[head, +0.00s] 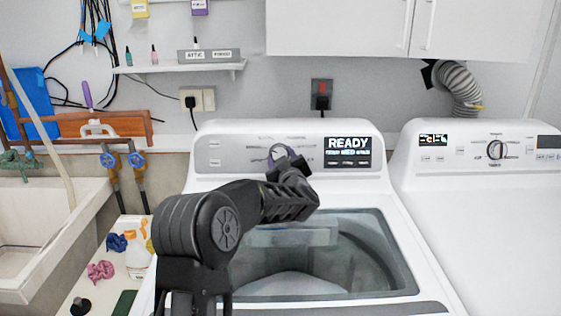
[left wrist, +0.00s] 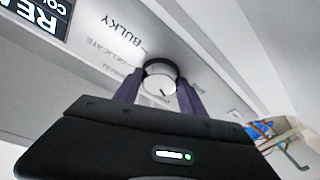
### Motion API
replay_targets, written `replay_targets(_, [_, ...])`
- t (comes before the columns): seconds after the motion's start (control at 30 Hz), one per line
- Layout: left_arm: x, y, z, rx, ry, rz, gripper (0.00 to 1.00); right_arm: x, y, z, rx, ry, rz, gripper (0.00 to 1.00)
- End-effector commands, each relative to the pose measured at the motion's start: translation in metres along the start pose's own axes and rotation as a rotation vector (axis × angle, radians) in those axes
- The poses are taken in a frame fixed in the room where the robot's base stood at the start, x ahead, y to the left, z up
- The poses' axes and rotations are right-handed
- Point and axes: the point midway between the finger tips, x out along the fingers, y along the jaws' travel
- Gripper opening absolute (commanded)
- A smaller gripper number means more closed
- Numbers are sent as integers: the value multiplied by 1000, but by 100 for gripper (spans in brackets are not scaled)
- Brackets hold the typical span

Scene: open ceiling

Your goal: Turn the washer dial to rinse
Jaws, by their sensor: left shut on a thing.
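The washer (head: 366,200) is the white top-loading machine in the middle of the head view, with a glass lid and a lit display (head: 348,152) reading READY. Its round dial (left wrist: 160,82) has a pale face and dark rim in the left wrist view, between the two purple-grey fingers. Labels around it include BULKY and DELICATE; others are too small or hidden, and I cannot read a rinse mark. My left gripper (left wrist: 160,95) is shut on the dial. In the head view the left gripper (head: 279,153) is at the control panel and mostly covers the dial. My right gripper is not in view.
A second white machine (head: 470,200) with its own knob (head: 496,149) stands at right. A sink (head: 50,225) is at left, beside a narrow surface with a bottle (head: 137,258) and cloths. A shelf (head: 180,68) hangs behind. My left arm crosses above the washer's lid.

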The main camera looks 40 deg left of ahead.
Motion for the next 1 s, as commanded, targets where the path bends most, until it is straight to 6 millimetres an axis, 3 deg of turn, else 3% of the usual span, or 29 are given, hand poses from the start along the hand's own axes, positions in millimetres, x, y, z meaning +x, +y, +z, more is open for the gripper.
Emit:
replay_targets(0.7, [0,1,0,-104,1,-39,8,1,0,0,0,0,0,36])
replay_targets(0.73, [0,1,0,-104,1,-39,50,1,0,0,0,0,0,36])
replay_targets(1.0, [0,1,0,-103,0,-39,70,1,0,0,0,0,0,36])
